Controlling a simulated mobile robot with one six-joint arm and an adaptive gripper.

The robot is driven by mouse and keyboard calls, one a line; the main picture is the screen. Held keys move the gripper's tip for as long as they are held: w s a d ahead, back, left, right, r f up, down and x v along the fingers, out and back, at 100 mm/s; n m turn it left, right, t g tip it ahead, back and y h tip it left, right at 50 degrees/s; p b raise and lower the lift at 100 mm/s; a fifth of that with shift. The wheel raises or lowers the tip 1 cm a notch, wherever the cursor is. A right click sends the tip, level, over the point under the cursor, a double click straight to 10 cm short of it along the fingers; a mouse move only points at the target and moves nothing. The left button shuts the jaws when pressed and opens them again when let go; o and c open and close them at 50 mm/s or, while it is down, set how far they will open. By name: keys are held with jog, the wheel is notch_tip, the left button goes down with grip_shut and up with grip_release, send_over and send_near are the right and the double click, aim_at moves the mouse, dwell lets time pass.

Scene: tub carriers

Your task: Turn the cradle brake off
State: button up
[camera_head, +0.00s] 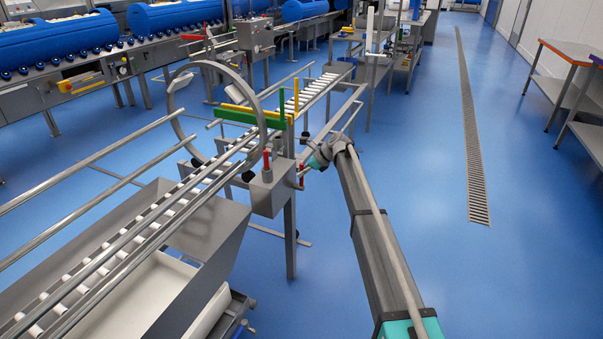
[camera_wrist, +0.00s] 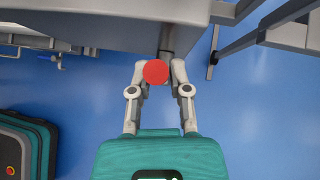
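A grey box (camera_head: 268,192) stands on a post beside the roller track, in front of the large metal ring of the cradle (camera_head: 178,112). A red-handled lever (camera_head: 267,161) rises from its top. Another small red handle (camera_head: 301,174) shows on its right side, close to my gripper (camera_head: 318,160). In the wrist view a round red knob (camera_wrist: 155,72) on a dark shaft lies between the fingers of my gripper (camera_wrist: 160,66), nearer the left one and partly covering it. The fingers are apart; a gap shows on the right, and contact on the left is unclear.
A roller track (camera_head: 150,222) runs over a grey tub (camera_head: 190,275) at lower left. Yellow and green bars (camera_head: 240,115) cross the track behind the ring. Blue floor with a drain grate (camera_head: 472,150) is clear to the right. Steel tables (camera_head: 565,85) stand at far right.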

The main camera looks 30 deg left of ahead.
jog(key=o, duration=0.4)
jog(key=shift+w, duration=0.1)
jog(key=shift+a, duration=0.1)
jog(key=shift+r, duration=0.1)
